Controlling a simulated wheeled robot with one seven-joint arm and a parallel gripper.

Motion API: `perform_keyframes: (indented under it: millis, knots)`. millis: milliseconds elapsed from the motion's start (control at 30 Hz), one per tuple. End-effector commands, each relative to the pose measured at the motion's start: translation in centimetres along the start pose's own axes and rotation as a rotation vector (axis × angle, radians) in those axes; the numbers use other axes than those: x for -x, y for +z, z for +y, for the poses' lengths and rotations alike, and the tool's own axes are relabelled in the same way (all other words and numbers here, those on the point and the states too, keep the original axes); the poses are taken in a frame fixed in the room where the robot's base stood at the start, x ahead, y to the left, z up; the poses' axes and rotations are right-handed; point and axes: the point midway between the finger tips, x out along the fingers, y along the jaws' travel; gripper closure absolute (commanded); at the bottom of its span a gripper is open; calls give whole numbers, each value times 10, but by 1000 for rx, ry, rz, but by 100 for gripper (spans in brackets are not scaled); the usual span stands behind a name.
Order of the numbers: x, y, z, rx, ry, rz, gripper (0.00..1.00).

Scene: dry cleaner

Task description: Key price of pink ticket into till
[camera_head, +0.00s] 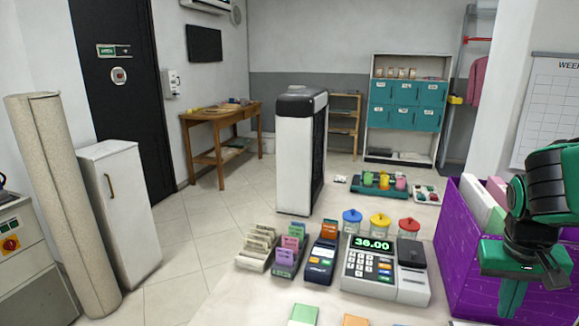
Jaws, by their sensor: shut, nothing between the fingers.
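The till (370,275) stands on the white counter, with a dark keypad on its front and a green-lit display (372,244) that reads 36.00. A pink ticket (290,243) seems to stand in a small dark rack left of the till, between a green and a purple one. Any writing on it is too small to read. My gripper (511,298) is at the right, in front of the purple crate and right of the till, pointing down. It is shut and empty, apart from the till's keys. Its tips are near the bottom edge of the view.
A card terminal (322,260) stands close left of the till. Jars with blue, yellow and red lids (380,222) stand behind it. The purple crate (470,245) of folders bounds the right side. A green card (303,314) and an orange card (355,321) lie at the front.

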Motion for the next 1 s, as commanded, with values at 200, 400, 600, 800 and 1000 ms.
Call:
perform_keyframes:
  millis: [200,400,600,800,1000]
  knots:
    - [11,78,32,-107,-108,-124,100]
    - [16,110,36,-136,-155,-174,100]
    - [17,113,36,-138,-160,-178,100]
    - [16,113,36,-137,-159,-178,100]
    - [11,103,31,-136,-152,-189,100]
